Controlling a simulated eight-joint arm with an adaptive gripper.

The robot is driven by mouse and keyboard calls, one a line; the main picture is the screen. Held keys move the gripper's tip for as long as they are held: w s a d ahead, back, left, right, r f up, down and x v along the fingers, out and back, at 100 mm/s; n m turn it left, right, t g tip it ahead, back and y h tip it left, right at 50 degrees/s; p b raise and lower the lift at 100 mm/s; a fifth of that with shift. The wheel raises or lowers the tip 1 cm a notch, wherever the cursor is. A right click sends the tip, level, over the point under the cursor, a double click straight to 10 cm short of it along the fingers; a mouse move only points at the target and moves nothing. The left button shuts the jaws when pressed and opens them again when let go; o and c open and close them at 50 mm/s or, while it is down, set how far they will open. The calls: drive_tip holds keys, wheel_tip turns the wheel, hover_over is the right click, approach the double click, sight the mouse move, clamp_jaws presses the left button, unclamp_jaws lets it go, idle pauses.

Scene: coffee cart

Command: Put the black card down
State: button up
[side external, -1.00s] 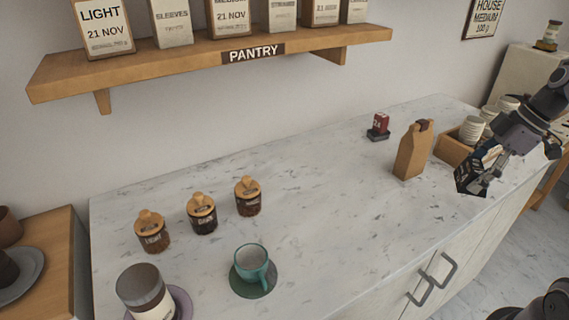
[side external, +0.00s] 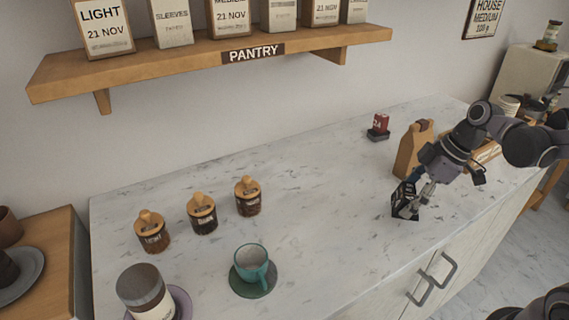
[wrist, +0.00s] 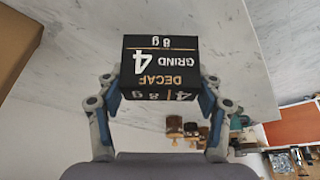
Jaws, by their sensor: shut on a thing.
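The black card (side external: 403,196) is a folded, tent-like card in my gripper. In the wrist view, the card (wrist: 160,68) reads "DECAF", "GRIND 4" and "8 g", upside down in the picture. My gripper (side external: 414,203) is shut on it, with one finger on each side (wrist: 160,92). The card is near the marble counter (side external: 330,200), left of and in front of the brown paper bag. I cannot tell whether its lower edge touches the counter.
The brown paper bag (side external: 408,152) stands behind the card. A small red card in a dark stand (side external: 380,123) is farther back. Lidded jars (side external: 202,213) and a teal cup (side external: 251,262) on a saucer stand to the left. The counter's middle is clear.

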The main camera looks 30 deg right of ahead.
drive_tip(key=shift+f, duration=1.8)
drive_tip(key=shift+f, duration=0.2)
drive_tip(key=o, duration=0.9)
drive_tip(key=shift+r, duration=0.15)
drive_tip(key=v, duration=1.2)
drive_tip(key=shift+s+a+f+m+t+h, duration=0.1)
drive_tip(key=shift+a+f+m+t+h, duration=0.5)
drive_tip(key=shift+a+m, duration=0.7)
drive_tip(key=shift+s+a+f+m+t+h, duration=0.1)
drive_tip(key=shift+a+f+m+t+h, duration=0.55)
drive_tip(key=shift+m, duration=1.05)
drive_tip(key=shift+a+f+m+t+h, duration=0.35)
drive_tip(key=shift+a+f+m+t, duration=0.4)
drive_tip(key=shift+a+m, duration=0.6)
drive_tip(key=shift+d, duration=0.15)
